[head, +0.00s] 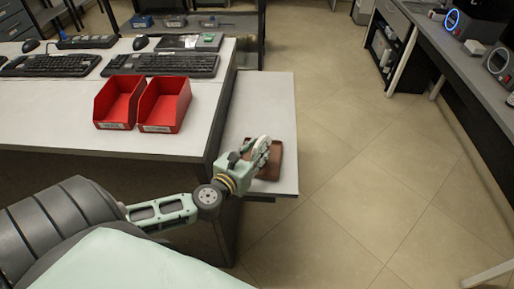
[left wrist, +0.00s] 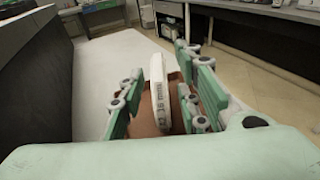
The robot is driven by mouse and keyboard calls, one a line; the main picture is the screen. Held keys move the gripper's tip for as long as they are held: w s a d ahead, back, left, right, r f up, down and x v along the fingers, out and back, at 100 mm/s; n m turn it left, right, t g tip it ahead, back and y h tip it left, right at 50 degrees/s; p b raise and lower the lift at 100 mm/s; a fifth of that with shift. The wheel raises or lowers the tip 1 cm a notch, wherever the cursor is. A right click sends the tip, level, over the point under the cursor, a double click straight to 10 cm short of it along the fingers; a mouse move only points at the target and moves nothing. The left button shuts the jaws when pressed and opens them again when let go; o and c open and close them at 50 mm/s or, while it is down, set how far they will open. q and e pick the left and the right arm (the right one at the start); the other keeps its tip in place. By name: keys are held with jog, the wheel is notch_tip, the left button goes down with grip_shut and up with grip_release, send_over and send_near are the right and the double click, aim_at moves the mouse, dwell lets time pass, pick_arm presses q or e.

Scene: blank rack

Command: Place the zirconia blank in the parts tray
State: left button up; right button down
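The zirconia blank (head: 262,147) is a white disc, tilted up on edge at my left gripper and over the brown parts tray (head: 271,174). In the left wrist view, the blank (left wrist: 158,92) shows its thin rim with "16 mm" lettering. My left gripper (left wrist: 160,100) has its green fingers on both sides of the blank, spread wider than its thickness, with brown tray showing in the gaps. In the head view the left gripper (head: 252,160) covers part of the tray. Whether the blank rests on the tray is hidden. My right gripper is not in view.
The tray lies on a low white side table (head: 283,100) beside the main desk (head: 40,125). Two red bins (head: 165,105) stand near the desk's right edge, with keyboards (head: 160,65) behind. Open tiled floor (head: 350,160) is to the right, then another bench (head: 455,60).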

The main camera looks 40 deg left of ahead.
pick_arm(q)
jog(key=shift+r, duration=0.15)
jog(key=s, duration=0.3)
jog(key=s+b, duration=0.1)
jog(key=s, duration=0.3)
jog(key=s+d+r+b, duration=0.1)
jog(key=s, duration=0.2)
jog(key=shift+s+r, duration=0.1)
jog(key=shift+s, duration=0.05)
jog(key=shift+s+r, duration=0.3)
jog(key=shift+s, duration=0.45)
